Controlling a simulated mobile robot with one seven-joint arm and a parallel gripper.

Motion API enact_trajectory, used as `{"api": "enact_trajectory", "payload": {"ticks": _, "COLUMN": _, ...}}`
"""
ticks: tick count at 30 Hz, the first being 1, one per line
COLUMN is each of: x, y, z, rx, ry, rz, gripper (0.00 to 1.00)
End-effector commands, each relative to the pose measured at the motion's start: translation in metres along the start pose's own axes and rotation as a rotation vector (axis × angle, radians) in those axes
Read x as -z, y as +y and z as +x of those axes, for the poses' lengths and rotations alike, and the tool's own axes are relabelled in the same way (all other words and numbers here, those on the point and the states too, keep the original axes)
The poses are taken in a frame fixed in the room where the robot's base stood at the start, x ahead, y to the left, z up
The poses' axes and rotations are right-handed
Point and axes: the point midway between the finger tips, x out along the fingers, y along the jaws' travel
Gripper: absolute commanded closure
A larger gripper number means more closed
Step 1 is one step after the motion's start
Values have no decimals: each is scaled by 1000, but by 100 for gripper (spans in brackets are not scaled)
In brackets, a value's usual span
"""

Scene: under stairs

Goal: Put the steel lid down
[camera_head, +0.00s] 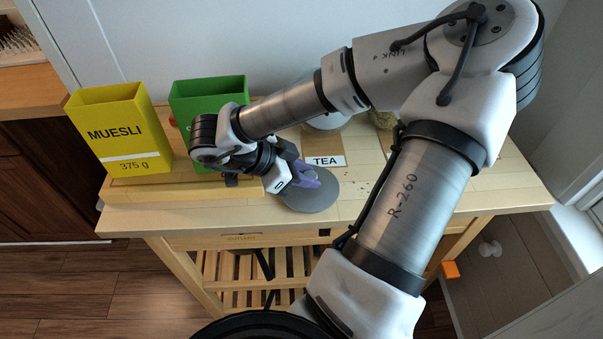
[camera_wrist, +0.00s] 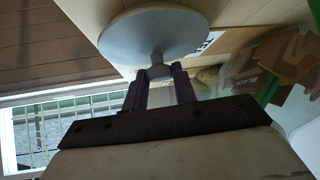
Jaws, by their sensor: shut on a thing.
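The steel lid (camera_head: 310,195) is a round grey disc near the front edge of the wooden table, seen in the head view at the tips of my gripper (camera_head: 306,177). In the wrist view the lid (camera_wrist: 155,36) shows as a grey disc with a stem-like knob. The purple fingers of my gripper (camera_wrist: 160,75) are shut on that knob. Part of the lid is hidden behind the fingers in the head view. I cannot tell whether the lid touches the tabletop.
A yellow MUESLI box (camera_head: 119,130) and a green box (camera_head: 207,97) stand on a wooden board (camera_head: 140,192) at the left. A brown TEA packet (camera_head: 322,143) is just behind the lid. The tabletop (camera_head: 430,197) is fairly clear on the right, beyond my arm.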

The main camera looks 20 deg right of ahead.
Motion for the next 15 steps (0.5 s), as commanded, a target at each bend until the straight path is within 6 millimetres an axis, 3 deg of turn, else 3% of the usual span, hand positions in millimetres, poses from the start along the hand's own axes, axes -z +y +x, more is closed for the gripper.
{"api": "enact_trajectory", "payload": {"ticks": 4, "x": -3, "y": 0, "z": 3, "rx": 0, "ry": 0, "rz": 0, "gripper": 100}}
{"api": "enact_trajectory", "payload": {"ticks": 5, "x": -3, "y": 0, "z": 2, "rx": 0, "ry": 0, "rz": 0, "gripper": 72}}
{"api": "enact_trajectory", "payload": {"ticks": 9, "x": -2, "y": 0, "z": 2, "rx": 0, "ry": 0, "rz": 0, "gripper": 53}}
{"api": "enact_trajectory", "payload": {"ticks": 15, "x": -2, "y": 0, "z": 2, "rx": 0, "ry": 0, "rz": 0, "gripper": 51}}
